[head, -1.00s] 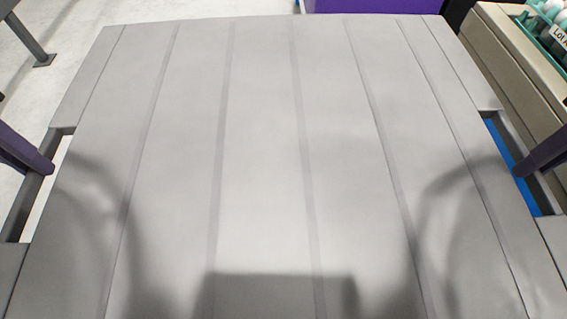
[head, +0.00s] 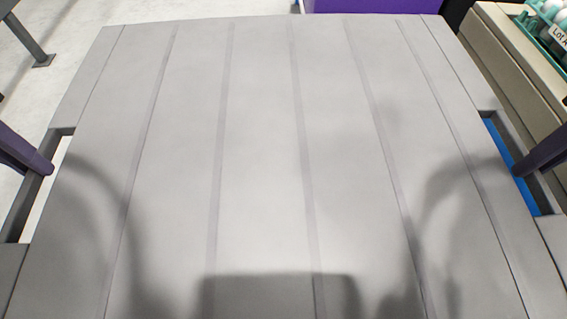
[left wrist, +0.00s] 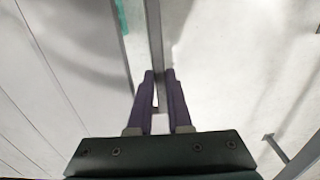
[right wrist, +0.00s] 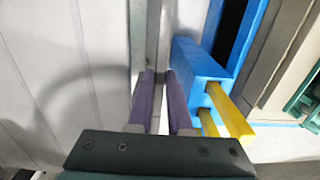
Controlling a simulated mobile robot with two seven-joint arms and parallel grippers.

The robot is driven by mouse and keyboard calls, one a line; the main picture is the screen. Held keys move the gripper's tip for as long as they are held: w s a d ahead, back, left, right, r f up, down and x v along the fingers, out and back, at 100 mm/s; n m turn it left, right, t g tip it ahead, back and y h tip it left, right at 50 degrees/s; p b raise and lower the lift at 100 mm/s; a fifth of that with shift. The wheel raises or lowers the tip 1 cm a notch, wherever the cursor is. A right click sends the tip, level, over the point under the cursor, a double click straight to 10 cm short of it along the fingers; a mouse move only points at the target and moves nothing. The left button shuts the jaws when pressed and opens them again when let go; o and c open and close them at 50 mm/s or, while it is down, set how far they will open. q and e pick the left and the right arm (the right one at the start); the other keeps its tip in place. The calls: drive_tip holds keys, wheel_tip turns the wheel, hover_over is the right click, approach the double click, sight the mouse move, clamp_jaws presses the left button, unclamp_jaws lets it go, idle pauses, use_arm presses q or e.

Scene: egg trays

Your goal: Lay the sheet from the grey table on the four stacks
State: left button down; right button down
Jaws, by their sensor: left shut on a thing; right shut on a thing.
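The grey sheet (head: 260,150), a wide panel with long grooves, fills most of the head view. It has a slot-like handle opening at its left and right edges. My left gripper (head: 48,172) is at the left opening, shut on the bar there; the left wrist view shows its purple fingers (left wrist: 159,82) closed around the bar. My right gripper (head: 520,170) is at the right opening, shut on the right bar; its fingers (right wrist: 160,80) show in the right wrist view. The stacks under the sheet are hidden in the head view.
A beige container (head: 515,70) with a teal tray (head: 545,40) of white eggs and a label stands at the right. A purple block (head: 370,6) is beyond the far edge. A blue part with yellow forks (right wrist: 225,105) is beside my right gripper. Pale floor lies left.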

use_arm(q)
drive_tip(key=shift+r, duration=0.2)
use_arm(e)
drive_tip(key=shift+r, duration=0.2)
